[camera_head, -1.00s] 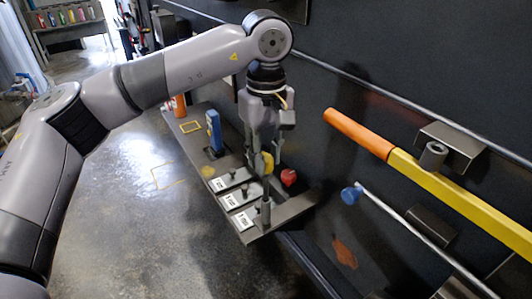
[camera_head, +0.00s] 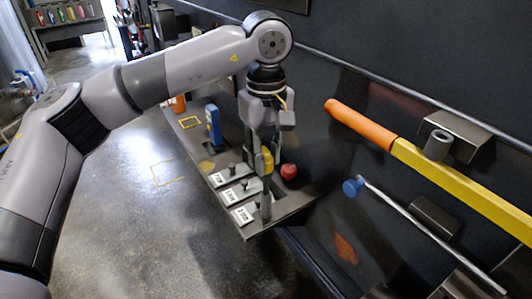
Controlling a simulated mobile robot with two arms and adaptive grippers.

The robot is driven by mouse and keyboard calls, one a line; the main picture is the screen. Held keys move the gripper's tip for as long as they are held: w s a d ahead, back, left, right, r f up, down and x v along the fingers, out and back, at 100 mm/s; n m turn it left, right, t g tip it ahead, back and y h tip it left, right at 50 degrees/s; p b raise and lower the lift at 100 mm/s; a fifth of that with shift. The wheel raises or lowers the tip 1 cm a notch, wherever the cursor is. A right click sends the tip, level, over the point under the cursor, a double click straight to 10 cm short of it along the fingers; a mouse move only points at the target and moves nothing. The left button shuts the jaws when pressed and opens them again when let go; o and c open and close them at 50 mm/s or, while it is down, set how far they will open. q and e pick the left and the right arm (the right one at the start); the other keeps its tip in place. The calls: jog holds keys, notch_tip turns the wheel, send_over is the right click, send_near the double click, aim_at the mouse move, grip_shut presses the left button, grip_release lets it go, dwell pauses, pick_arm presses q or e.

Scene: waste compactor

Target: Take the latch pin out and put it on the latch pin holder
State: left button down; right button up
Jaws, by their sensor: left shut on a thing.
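My left gripper (camera_head: 264,158) points down over the front end of a grey shelf (camera_head: 290,207). It is shut on a slim upright piece with a yellow part (camera_head: 267,161), which looks like the latch pin. Below it a grey upright post (camera_head: 265,206) stands at the shelf's front end; I cannot tell whether the held piece touches or sits in it. Several white labelled plates with small dark knobs, one of them a front plate (camera_head: 243,215), lie beside it. I cannot tell which part is the latch pin holder. My right gripper is not in view.
A red knob (camera_head: 289,171) is close right of the gripper. A blue-handled tool (camera_head: 214,125) stands further back on the shelf. A yellow bar with an orange end (camera_head: 360,125) and a blue-tipped rod (camera_head: 353,187) are along the dark wall. The floor at left is clear.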

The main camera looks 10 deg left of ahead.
pick_arm(q)
jog(key=shift+f+b, duration=2)
jog(key=shift+f, duration=0.7)
jog(key=c, duration=1.2)
grip_release()
jog(key=shift+r, duration=0.1)
jog(key=shift+c, duration=0.6)
jog(key=shift+r+p, duration=2.3)
jog(key=shift+r, duration=1.2)
jog(key=shift+f, duration=0.1)
